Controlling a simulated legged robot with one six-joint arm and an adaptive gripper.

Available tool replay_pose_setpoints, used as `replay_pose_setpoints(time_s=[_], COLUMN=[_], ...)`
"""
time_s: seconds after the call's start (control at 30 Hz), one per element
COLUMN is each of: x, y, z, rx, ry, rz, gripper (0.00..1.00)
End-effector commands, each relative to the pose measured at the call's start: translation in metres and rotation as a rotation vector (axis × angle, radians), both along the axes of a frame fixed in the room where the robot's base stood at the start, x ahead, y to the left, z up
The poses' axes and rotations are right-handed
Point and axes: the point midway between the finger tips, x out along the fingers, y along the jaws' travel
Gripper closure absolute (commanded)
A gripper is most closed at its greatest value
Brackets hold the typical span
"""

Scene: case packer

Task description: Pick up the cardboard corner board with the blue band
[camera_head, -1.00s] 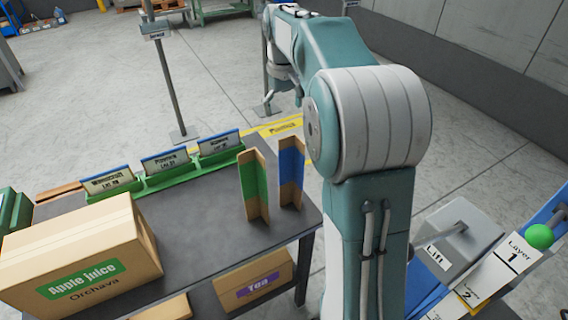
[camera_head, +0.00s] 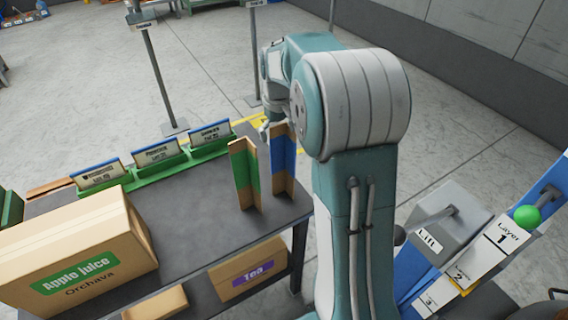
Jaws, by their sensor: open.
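The cardboard corner board with the blue band (camera_head: 285,157) stands upright near the right end of the dark table (camera_head: 190,215). A similar corner board with a green band (camera_head: 245,172) stands just to its left, a small gap apart. My gripper (camera_head: 266,127) is behind the tops of the two boards, pointing down. It is small in the picture and partly hidden by the blue-banded board and my arm. It is open and I see nothing in it. I cannot tell whether it touches a board.
Green racks with label cards (camera_head: 157,153) line the table's back edge. An Apple juice box (camera_head: 85,235) fills the table's left front. A Tea box (camera_head: 248,270) sits below. A panel with a grey lever housing (camera_head: 450,225) and layer cards stands at the right.

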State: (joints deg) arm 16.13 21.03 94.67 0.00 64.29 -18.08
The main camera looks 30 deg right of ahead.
Motion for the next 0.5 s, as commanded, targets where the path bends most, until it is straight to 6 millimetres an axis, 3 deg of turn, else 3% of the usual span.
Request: replay_pose_setpoints(time_s=[0.13, 0.17, 0.3, 0.5], x=[0.0001, 0.0001, 0.0002, 0.0003], y=[0.0001, 0.0000, 0.0001, 0.0002], z=[0.0002, 0.0002, 0.0004, -0.0003], rx=[0.000, 0.000, 0.000, 0.000], ry=[0.000, 0.000, 0.000, 0.001], rz=[0.000, 0.000, 0.000, 0.000], gripper=[0.00, 0.05, 0.65, 0.67])
